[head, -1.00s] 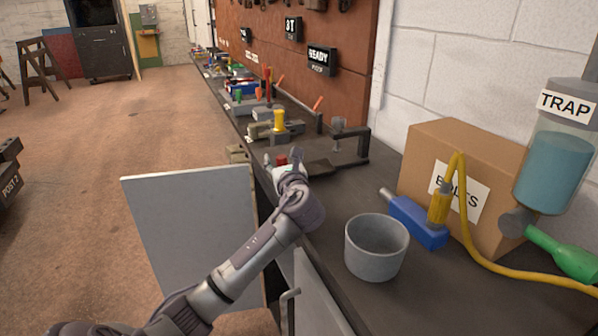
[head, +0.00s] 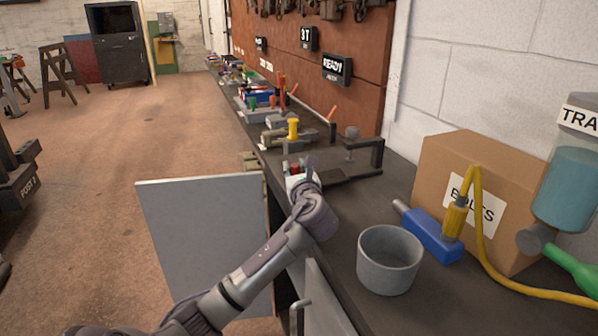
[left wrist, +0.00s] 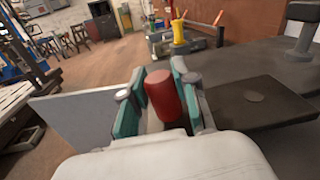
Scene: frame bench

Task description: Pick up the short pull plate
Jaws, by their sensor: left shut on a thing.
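My left gripper (head: 298,170) is at the left edge of the bench in the head view. Its teal-lined fingers are shut on an upright red cylindrical grip (left wrist: 163,95), which also shows between the fingertips in the head view (head: 295,169). A flat dark plate (left wrist: 255,100) with a round spot lies just right of the fingers, and in the head view (head: 345,180) too. The right finger hides whether the red grip joins this plate, so I cannot tell for sure that it is the short pull plate. My right gripper is not in view.
A grey cup (head: 388,262), a blue tool (head: 432,238) with a yellow hose and a cardboard box (head: 475,190) stand at the right. A dark bracket (head: 376,153) and a yellow-handled clamp (head: 293,128) stand behind the plate. A grey panel (head: 205,235) hangs left of the bench.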

